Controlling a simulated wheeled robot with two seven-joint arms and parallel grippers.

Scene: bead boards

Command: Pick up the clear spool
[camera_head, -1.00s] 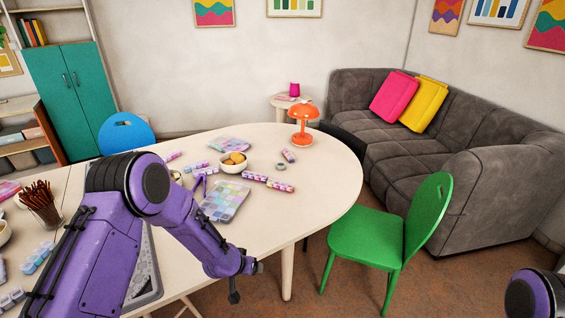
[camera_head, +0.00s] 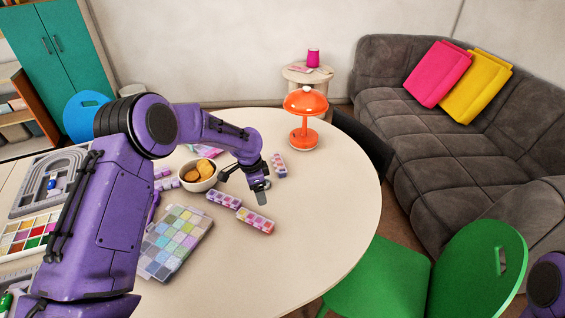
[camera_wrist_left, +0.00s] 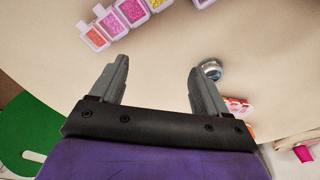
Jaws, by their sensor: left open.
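The clear spool (camera_wrist_left: 213,70) shows in the left wrist view as a small, shiny grey round piece on the table. It sits just outside the right-hand finger, which partly covers it. In the head view I cannot make it out; my left gripper seems to hide it. My left gripper (camera_wrist_left: 158,66) is open, with nothing between its fingers. In the head view it hangs over the round table end (camera_head: 320,220), pointing down beside the bead strips (camera_head: 255,220). My right gripper is out of view.
A bowl of round tan pieces (camera_head: 199,185) stands left of the gripper, and a bead box (camera_head: 173,243) lies in front of it. Another bead strip (camera_head: 279,165) and an orange lamp (camera_head: 305,138) are behind. The table's right side is clear. A green chair (camera_head: 475,275) stands at lower right.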

